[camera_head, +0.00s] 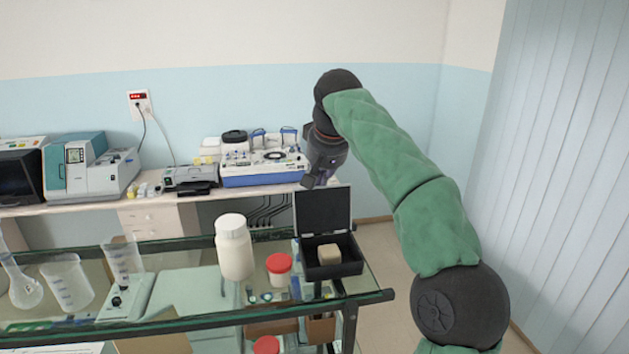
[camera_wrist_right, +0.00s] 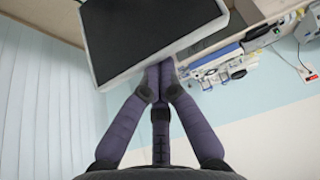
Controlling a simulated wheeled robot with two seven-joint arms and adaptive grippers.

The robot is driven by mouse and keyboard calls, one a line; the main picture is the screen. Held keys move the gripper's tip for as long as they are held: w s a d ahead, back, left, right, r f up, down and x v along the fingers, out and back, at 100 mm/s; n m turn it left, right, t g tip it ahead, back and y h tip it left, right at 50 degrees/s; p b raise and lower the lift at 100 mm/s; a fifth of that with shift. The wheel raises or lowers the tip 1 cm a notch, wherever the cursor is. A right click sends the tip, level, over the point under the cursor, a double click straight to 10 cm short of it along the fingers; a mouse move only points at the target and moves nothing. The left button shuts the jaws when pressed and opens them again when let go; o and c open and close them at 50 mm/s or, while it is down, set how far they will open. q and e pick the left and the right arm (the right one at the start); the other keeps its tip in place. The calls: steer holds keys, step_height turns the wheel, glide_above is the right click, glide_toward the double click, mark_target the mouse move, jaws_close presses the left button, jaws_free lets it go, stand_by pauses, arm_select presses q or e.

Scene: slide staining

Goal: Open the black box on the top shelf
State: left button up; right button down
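The black box (camera_head: 345,268) stands at the right end of the top glass shelf. Its lid (camera_head: 323,209) is raised about upright at the back, and a beige block (camera_head: 329,254) shows inside. My right gripper (camera_head: 316,181) is just behind and above the lid's top edge. In the right wrist view the lid (camera_wrist_right: 145,30) is a dark panel with a pale rim. The right gripper's fingers (camera_wrist_right: 160,80) converge there and look shut and empty. The lid hides their very tips, and I cannot tell whether they touch it. My left gripper is not in view.
A white bottle (camera_head: 234,248) and a red-capped jar (camera_head: 279,269) stand left of the box. Beakers (camera_head: 68,283) and a flask (camera_head: 22,287) are farther left. A back bench (camera_head: 100,210) carries lab devices. Floor is open to the right.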

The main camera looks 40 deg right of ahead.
mark_target(319, 190)
steer(key=shift+w+a+f+g, duration=0.1)
steer(key=shift+a+f+g, duration=0.15)
steer(key=shift+f, duration=0.55)
steer(key=shift+a+f+g, duration=0.15)
steer(key=shift+f+g, duration=0.1)
steer(key=shift+f, duration=0.55)
steer(key=c, duration=1.4)
jaws_free()
steer(key=shift+c, duration=0.2)
steer(key=shift+o, duration=0.2)
steer(key=shift+s+a+r, duration=0.1)
steer(key=shift+s+r, duration=0.1)
steer(key=shift+r, duration=0.3)
steer(key=o, duration=0.5)
steer(key=v, duration=0.2)
steer(key=shift+s+d+r, duration=0.2)
steer(key=shift+s+r, duration=0.05)
steer(key=shift+r, duration=0.1)
steer(key=shift+t, duration=0.4)
steer(key=v, duration=0.9)
steer(key=shift+w+d+r, duration=0.2)
steer(key=shift+w+r, duration=0.05)
steer(key=shift+r, duration=0.15)
steer(key=shift+v, duration=0.85)
steer(key=shift+d, duration=0.1)
